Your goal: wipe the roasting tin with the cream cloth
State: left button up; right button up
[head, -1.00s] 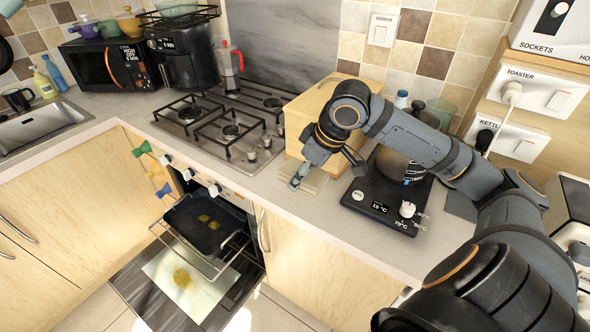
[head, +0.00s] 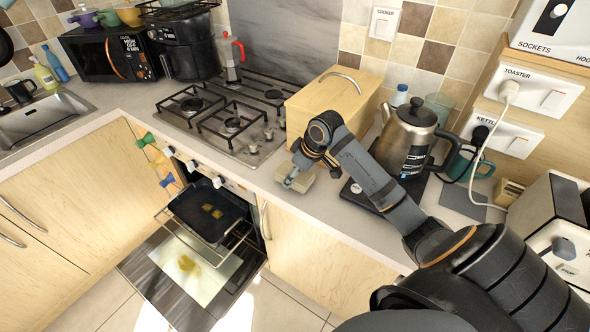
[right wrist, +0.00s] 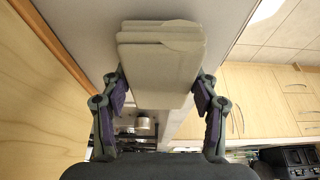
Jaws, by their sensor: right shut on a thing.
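The roasting tin (head: 207,214) is dark and sits on the rack of the open oven at the left centre, with yellow-brown stains on its floor. My right gripper (head: 292,181) is above the worktop edge, right of the oven, in front of the wooden bin. It is shut on the cream cloth (head: 304,181), a folded pad. In the right wrist view the cloth (right wrist: 160,62) sits between the two fingers of the gripper (right wrist: 160,92). Whether the cloth still touches the worktop is hard to tell. My left gripper is not in view.
The oven door (head: 185,275) hangs open with a stained, pale glass panel. A wooden bread bin (head: 335,105) and a steel kettle (head: 407,138) stand near my right arm. The floor right of the door is clear.

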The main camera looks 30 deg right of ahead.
jog(key=shift+s, duration=0.1)
jog(key=shift+f, duration=0.45)
jog(key=o, duration=1)
jog(key=shift+f+b, duration=0.1)
jog(key=shift+b, duration=0.8)
jog(key=v, duration=1.1)
jog(key=shift+s+a+b, duration=0.15)
jog(key=shift+a+b, duration=0.15)
jog(key=shift+b, duration=0.05)
